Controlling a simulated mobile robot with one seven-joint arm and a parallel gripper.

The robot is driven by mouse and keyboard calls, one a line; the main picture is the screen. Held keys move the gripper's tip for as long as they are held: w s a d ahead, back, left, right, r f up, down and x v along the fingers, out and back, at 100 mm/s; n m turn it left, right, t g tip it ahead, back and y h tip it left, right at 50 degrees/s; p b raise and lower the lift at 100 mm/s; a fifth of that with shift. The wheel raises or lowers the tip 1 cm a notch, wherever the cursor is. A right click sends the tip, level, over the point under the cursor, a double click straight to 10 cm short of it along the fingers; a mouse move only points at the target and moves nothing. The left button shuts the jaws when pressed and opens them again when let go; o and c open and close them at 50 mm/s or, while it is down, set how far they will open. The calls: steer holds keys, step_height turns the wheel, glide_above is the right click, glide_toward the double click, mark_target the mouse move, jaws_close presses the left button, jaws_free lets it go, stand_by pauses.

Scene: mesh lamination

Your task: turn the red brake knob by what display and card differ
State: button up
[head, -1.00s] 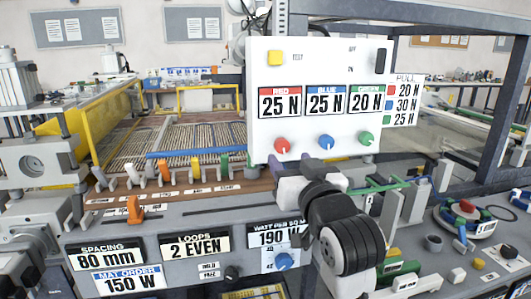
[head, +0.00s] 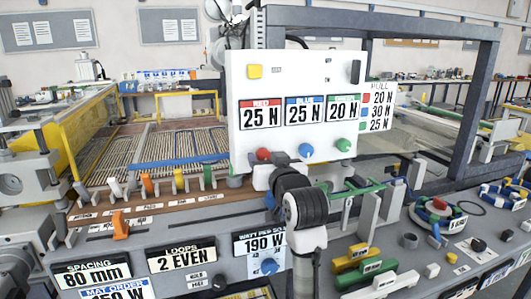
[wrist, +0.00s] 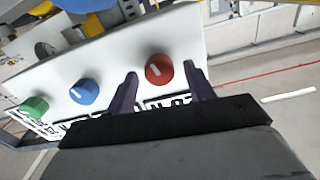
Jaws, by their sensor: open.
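The red knob (head: 263,154) sits at the lower left of the white panel (head: 240,85), below the red display (head: 261,113) reading 25 N. The blue knob (head: 306,150) is below a 25 N display, the green knob (head: 343,145) below a 20 N display. The PULL card (head: 380,108) at right reads red 20 N, blue 30 N, green 25 N. In the wrist view the red knob (wrist: 159,69) lies between the fingers of my gripper (wrist: 160,84), which is open with gaps on both sides.
A yellow button (head: 254,71) and a dark switch (head: 354,71) are higher on the panel. Small levers (head: 178,179) line a rail at left. Coloured blocks (head: 365,266) and a round tray (head: 437,214) lie on the bench at right.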

steer(key=shift+w+a, duration=0.15)
steer(key=shift+w, duration=0.4)
steer(key=c, duration=1)
steer(key=shift+n, duration=0.3)
steer(key=n+b, duration=0.2)
steer(key=n, duration=0.1)
steer(key=shift+f, duration=0.1)
steer(key=shift+n+b, duration=0.95)
steer(key=shift+n, duration=0.95)
steer(key=shift+a, duration=0.1)
